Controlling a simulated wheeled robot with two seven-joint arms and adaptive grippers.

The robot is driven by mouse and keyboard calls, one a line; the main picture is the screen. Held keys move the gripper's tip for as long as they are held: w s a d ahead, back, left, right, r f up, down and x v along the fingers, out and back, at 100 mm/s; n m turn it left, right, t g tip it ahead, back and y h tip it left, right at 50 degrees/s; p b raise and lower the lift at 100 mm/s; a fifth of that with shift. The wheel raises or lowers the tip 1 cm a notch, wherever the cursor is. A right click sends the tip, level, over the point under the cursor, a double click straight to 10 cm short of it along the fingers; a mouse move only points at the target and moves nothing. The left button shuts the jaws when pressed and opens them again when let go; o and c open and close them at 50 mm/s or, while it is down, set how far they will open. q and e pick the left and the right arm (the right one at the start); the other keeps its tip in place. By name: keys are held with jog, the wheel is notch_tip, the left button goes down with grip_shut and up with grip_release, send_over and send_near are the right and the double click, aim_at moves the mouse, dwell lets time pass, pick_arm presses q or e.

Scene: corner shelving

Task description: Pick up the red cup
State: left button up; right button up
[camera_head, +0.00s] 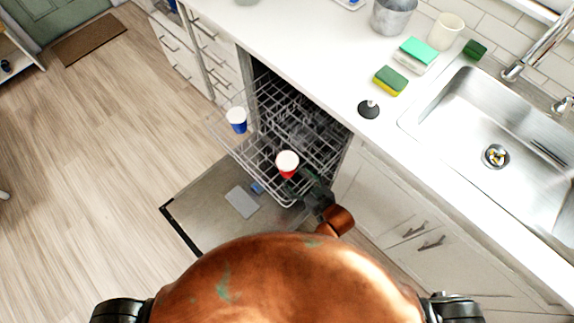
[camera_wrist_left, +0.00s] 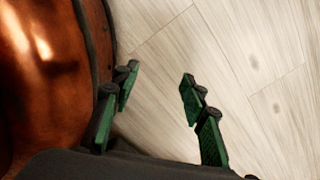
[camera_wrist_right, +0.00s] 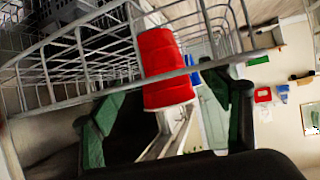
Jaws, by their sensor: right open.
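The red cup (camera_head: 288,166) shows a white top in the head view and sits at the front of the pulled-out dishwasher rack (camera_head: 252,158). In the right wrist view the red cup (camera_wrist_right: 160,58) shows between the finger lines, with a rack wire crossing in front of it. My right gripper (camera_head: 312,188) is beside the cup, to its lower right in the head view. Its fingers are open (camera_wrist_right: 172,112), and I see no clear contact with the cup. My left gripper (camera_wrist_left: 158,95) is open and empty above the wooden floor.
A blue cup (camera_head: 237,121) stands at the rack's left. The dishwasher door (camera_head: 205,205) lies open below. The counter above holds sponges (camera_head: 391,81), a metal bucket (camera_head: 394,16), a white cup (camera_head: 445,31) and the sink (camera_head: 465,100).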

aim_at(292, 173)
jog(key=shift+w+a+f, duration=0.25)
jog(key=shift+w+a, duration=0.1)
jog(key=shift+w, duration=0.1)
jog(key=b+x, duration=0.1)
jog(key=x, duration=0.1)
jog(key=shift+w+a+f, duration=0.15)
jog(key=shift+w+f, duration=0.05)
jog(key=shift+b+x, duration=0.5)
jog(key=shift+x, duration=0.65)
jog(key=shift+w, duration=0.25)
pick_arm(q)
jog(key=shift+w+d+f, duration=0.15)
jog(key=shift+w+f, duration=0.1)
jog(key=shift+f, duration=0.4)
pick_arm(e)
jog(key=shift+c, duration=0.6)
jog(key=shift+a, duration=0.1)
jog(key=c, duration=1.2)
